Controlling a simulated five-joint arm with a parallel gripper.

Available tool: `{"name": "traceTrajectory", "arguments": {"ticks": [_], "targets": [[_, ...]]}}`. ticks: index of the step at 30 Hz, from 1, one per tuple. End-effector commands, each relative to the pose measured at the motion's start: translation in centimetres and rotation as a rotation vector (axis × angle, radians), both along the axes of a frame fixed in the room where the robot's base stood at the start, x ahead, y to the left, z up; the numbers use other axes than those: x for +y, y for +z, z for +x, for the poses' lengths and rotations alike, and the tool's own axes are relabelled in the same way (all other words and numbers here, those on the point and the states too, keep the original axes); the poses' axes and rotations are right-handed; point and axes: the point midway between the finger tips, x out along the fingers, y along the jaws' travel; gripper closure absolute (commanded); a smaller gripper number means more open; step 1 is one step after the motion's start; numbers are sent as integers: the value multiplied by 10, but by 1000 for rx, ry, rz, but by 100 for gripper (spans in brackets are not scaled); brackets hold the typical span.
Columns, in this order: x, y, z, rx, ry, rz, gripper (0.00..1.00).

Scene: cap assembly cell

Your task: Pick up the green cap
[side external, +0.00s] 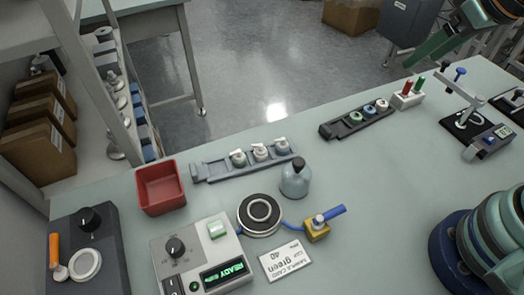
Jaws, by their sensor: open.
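A dark rail (333,130) at the right of centre holds a row of small round caps. The nearest is a green cap (355,118) with a pale centre, seated in the rail. A blue-ringed cap (369,110) and a reddish-white cap (382,105) sit beside it. My gripper (412,62) is at the upper right, above and beyond the rail, apart from the caps. It is open, with nothing visible in it; part of it is cut off by the picture edge.
A white block with red and green pegs (407,101) stands just right of the rail. A stand with a blue knob (466,125) is farther right. A grey rail (215,170), grey bottle (295,180), red bin (160,188) and control box (200,258) are left.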

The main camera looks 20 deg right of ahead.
Motion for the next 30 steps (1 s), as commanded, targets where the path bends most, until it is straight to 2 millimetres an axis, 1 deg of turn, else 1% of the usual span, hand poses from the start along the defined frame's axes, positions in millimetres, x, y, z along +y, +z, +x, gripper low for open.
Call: {"name": "traceTrajectory", "arguments": {"ticks": [4,8,13,16,20,23,24,26,30], "targets": [[10,5,11,27,-56,46,22],[32,12,32,83,-183,132,22],[70,14,65,170,-395,243,22],[96,11,83,220,-527,293,22],[133,0,104,281,-705,342,22],[164,-13,117,321,-845,367,22],[177,-19,121,335,-901,374,22],[196,-30,126,354,-986,381,22],[242,-59,133,385,-1188,390,22]]}}
